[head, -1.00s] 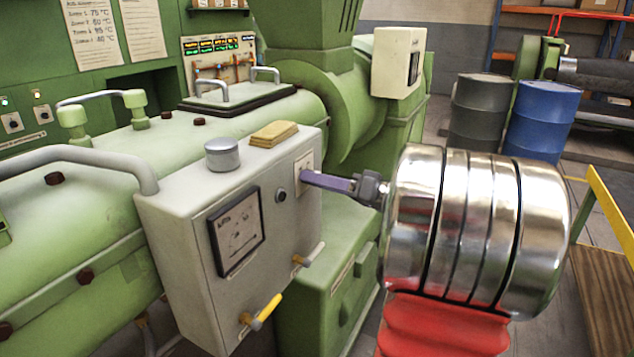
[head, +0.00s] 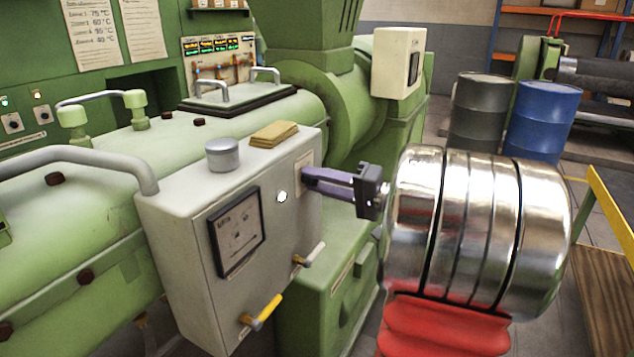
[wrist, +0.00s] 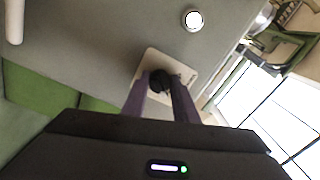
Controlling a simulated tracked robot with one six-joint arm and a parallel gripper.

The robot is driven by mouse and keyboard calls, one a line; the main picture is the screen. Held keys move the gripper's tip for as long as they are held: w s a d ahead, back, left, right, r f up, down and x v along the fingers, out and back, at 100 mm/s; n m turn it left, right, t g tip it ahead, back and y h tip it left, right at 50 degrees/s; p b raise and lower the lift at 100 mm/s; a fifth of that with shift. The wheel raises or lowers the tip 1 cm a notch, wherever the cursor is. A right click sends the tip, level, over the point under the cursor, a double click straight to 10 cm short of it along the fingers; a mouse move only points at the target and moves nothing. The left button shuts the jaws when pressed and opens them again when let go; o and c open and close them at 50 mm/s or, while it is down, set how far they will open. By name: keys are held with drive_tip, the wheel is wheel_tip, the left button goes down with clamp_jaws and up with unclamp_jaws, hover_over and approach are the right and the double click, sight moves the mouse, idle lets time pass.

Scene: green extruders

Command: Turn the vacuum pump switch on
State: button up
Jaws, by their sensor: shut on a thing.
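The grey control box (head: 180,215) is mounted beside the green machine. The switch, a small dark knob (wrist: 160,82), sits on a pale plate (wrist: 147,62) on the box's side face. My gripper (head: 306,181) reaches that plate from the right, and its purple fingers hide the knob in the head view. In the wrist view the fingers (wrist: 160,92) are shut around the knob, one on each side. A round lamp (head: 282,197) on the front of the box glows white, and it also shows lit in the wrist view (wrist: 193,19).
A grey cap (head: 222,155) and tan pads (head: 274,133) lie on top. Drums (head: 541,118) stand at the back right.

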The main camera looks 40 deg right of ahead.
drive_tip(key=shift+d+f, duration=0.1)
drive_tip(key=o, duration=1.1)
drive_tip(key=shift+c, duration=0.2)
drive_tip(key=v, duration=1.3)
drive_tip(key=shift+s, duration=0.4)
